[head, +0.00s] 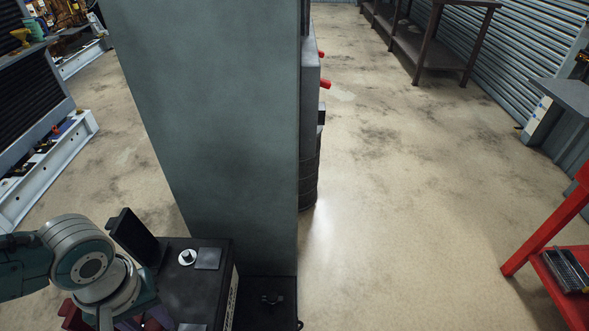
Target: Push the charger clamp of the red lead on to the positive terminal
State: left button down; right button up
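A black battery-like box (222,271) stands at the bottom, left of centre, at the foot of a tall grey-green column. On its top is a round pale post (187,257) beside a flat grey square (208,259). Its polarity cannot be read. A black flap (135,238) stands tilted up at the box's left edge. My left arm's wrist is over the left side of the box, and my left gripper (130,322) is mostly hidden below it and cut by the bottom edge. A dark red part (74,314) shows there; whether it is the clamp is unclear. My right gripper is out of view.
The tall grey-green column (215,120) blocks much of the middle. A grey unit with red stubs (325,84) is on its right side. A red stand (548,258) with a dark tray is at right, and a dark workbench (430,45) at the back. The floor between is clear.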

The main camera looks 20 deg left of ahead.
pick_arm(q)
jog(key=shift+f+b, duration=0.9)
jog(key=shift+f, duration=0.25)
dwell(0.4)
jog(key=shift+c, duration=2.3)
grip_release()
